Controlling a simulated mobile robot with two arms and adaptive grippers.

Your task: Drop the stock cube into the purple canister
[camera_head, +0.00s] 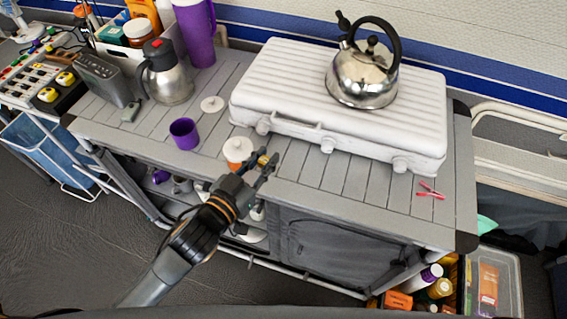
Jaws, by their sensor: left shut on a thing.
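The purple canister (184,135) stands upright on the grey slatted counter, its open top facing up. My left gripper (266,163) is over the counter's front edge, to the right of the canister and apart from it. It is shut on a small yellowish thing (262,160), which looks like the stock cube; the fingers hide most of it. My right gripper is not in view.
An orange jar with a white lid (238,150) stands just left of my left gripper. A loose white lid (213,104) lies behind the canister. A steel jug (170,80) stands further back. A white camping stove (300,95) with a kettle (362,78) fills the counter's right part.

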